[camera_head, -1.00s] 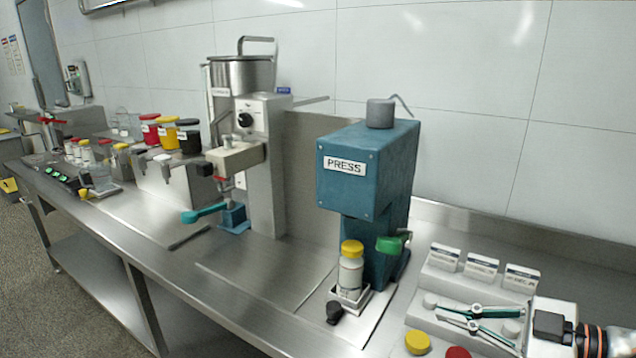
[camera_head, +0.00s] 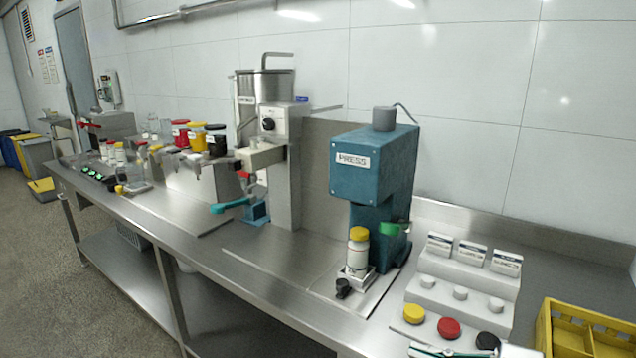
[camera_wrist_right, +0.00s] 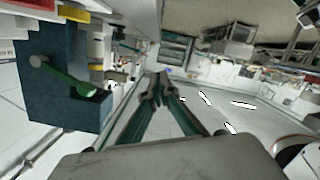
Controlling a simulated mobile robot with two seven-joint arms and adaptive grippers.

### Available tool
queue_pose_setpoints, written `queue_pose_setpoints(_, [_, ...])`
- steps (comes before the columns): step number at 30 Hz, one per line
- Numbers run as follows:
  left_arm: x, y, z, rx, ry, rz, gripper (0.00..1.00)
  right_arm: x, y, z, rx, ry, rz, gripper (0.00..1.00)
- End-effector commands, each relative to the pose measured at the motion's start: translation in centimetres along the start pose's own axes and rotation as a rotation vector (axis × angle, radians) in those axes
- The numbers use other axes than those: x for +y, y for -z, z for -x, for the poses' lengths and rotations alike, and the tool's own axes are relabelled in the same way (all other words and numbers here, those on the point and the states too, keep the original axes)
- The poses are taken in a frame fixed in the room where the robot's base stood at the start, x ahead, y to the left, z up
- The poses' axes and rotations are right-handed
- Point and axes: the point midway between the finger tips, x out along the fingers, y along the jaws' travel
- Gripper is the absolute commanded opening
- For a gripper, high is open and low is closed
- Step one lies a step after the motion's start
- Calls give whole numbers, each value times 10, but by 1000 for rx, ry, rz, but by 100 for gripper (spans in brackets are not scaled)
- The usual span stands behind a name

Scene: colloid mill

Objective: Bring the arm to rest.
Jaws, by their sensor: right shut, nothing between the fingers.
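My right gripper (camera_head: 450,351) shows only in part at the bottom edge of the head view, in front of the white stepped stand. The rest of the arm is cut off by the frame. In the right wrist view its two green and grey fingers (camera_wrist_right: 159,88) come together at the tips, with nothing between them. My left gripper is in neither current view.
The steel bench (camera_head: 250,275) carries the blue press (camera_head: 368,170), a white bottle with a yellow cap (camera_head: 358,252), and the tall mill (camera_head: 287,165). A yellow crate (camera_head: 547,330) is at right.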

Motion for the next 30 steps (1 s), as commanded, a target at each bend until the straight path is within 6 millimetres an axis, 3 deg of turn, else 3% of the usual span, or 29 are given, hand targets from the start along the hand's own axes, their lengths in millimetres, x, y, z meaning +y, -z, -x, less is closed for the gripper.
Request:
queue_pose_setpoints(7, [1, -1, 4, -6, -3, 5, 40, -47, -34, -45, 23, -71, -93, 0])
queue_pose_setpoints(14, [3, 0, 6, -7, -5, 8, 40, -85, -98, -57, -72, -229, -228, 0])
queue_pose_setpoints(19, [3, 1, 7, -8, -7, 11, 40, -127, -169, -36, -236, -361, -354, 0])
queue_pose_setpoints(24, [4, 0, 8, -12, -9, 13, 40, -184, -237, 6, -439, -461, -469, 0])
queue_pose_setpoints(30, [5, -3, 8, -18, -10, 14, 40, -226, -273, 40, -574, -505, -529, 0])
